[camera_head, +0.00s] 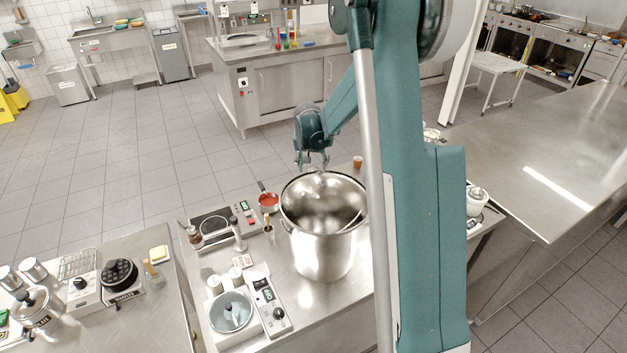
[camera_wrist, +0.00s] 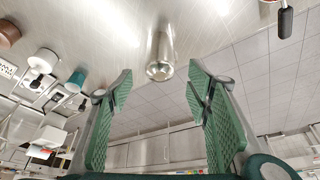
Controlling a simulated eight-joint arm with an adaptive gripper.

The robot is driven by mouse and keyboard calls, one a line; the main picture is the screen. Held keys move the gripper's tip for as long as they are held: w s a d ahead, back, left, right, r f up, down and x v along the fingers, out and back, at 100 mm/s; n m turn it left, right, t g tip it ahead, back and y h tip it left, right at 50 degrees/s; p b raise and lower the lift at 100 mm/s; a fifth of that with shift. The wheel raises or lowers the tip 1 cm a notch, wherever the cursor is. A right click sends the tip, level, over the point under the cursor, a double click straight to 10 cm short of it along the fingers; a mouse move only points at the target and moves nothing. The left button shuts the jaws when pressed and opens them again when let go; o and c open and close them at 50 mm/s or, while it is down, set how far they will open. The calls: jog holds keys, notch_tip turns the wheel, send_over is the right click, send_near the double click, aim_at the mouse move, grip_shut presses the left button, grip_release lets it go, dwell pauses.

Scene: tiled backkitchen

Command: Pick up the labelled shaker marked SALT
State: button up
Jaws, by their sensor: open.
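My gripper (camera_head: 312,165) hangs above the far side of the big steel pot in the head view. In the wrist view my gripper (camera_wrist: 160,77) has its two green fingers spread wide with nothing held. A small shiny metal cylinder with a rounded end (camera_wrist: 160,58), possibly a shaker, shows between and beyond the fingertips, apart from both. I see no lettering on it, so I cannot tell whether it is the SALT shaker. The head view does not show it clearly; the pot and my arm block that area.
The large steel pot (camera_head: 322,250) stands close by my gripper. A red saucepan (camera_head: 268,200) is left of it, and an orange-brown cup (camera_head: 357,162) is behind it. In the wrist view, a white-topped container (camera_wrist: 43,60) and a teal one (camera_wrist: 77,78) stand at left.

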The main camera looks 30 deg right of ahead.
aim_at(313, 170)
jog(key=shift+w+d+f, duration=0.15)
jog(key=shift+w+f, duration=0.05)
jog(key=shift+f, duration=0.4)
jog(key=shift+p+x, duration=0.3)
jog(key=shift+x, duration=2.3)
jog(key=c, duration=1)
